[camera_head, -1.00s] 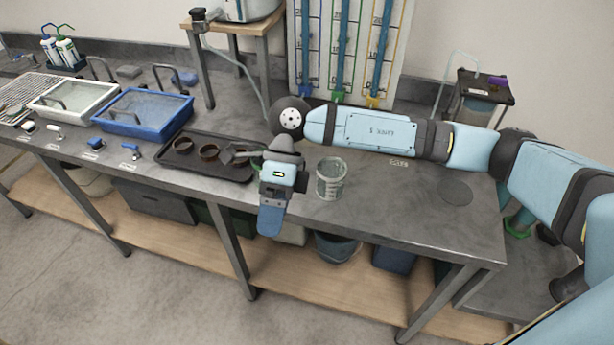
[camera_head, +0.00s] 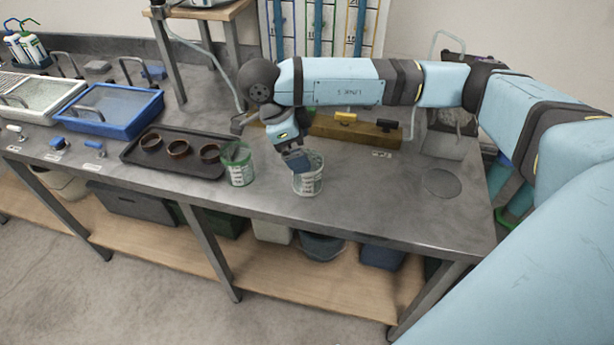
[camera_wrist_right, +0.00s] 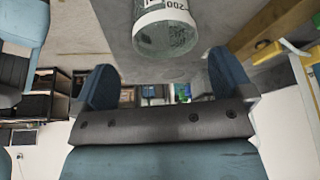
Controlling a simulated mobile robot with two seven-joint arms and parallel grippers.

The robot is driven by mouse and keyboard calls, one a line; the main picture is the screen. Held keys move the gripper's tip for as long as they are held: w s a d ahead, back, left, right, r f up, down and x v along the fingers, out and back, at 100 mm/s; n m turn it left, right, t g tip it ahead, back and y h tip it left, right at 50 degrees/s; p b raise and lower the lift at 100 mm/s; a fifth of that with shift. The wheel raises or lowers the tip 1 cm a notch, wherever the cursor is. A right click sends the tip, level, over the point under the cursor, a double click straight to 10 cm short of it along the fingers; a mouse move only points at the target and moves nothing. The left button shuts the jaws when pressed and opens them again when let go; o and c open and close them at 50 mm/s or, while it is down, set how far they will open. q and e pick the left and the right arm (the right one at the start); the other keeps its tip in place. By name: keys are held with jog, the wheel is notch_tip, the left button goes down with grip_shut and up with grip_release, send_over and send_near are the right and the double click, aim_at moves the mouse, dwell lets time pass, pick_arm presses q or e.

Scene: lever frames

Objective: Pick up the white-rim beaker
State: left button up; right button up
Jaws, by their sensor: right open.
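The white-rim beaker (camera_head: 308,182) stands upright on the grey bench near its front edge. My right gripper (camera_head: 298,163) is at the beaker's upper left in the head view, overlapping its rim. In the right wrist view the beaker (camera_wrist_right: 165,32) lies beyond the open fingers (camera_wrist_right: 162,76), in line with the gap between them. The gap looks empty. I cannot tell whether a finger touches the rim. My left gripper is in neither view.
A green-rim beaker (camera_head: 238,172) stands close by on the left. Beyond it is a dark tray (camera_head: 190,168) with brown rings. A wooden block (camera_head: 365,133) with a yellow and a black handle lies behind. The bench to the right is mostly clear.

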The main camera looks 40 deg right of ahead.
aim_at(310, 184)
jog(key=shift+w+b+x, duration=0.2)
jog(key=shift+b+x, duration=0.05)
jog(key=shift+x, duration=1.3)
jog(key=shift+w+b+x, duration=0.2)
jog(key=shift+x, duration=1.35)
jog(key=shift+a, duration=0.1)
jog(key=c, duration=1)
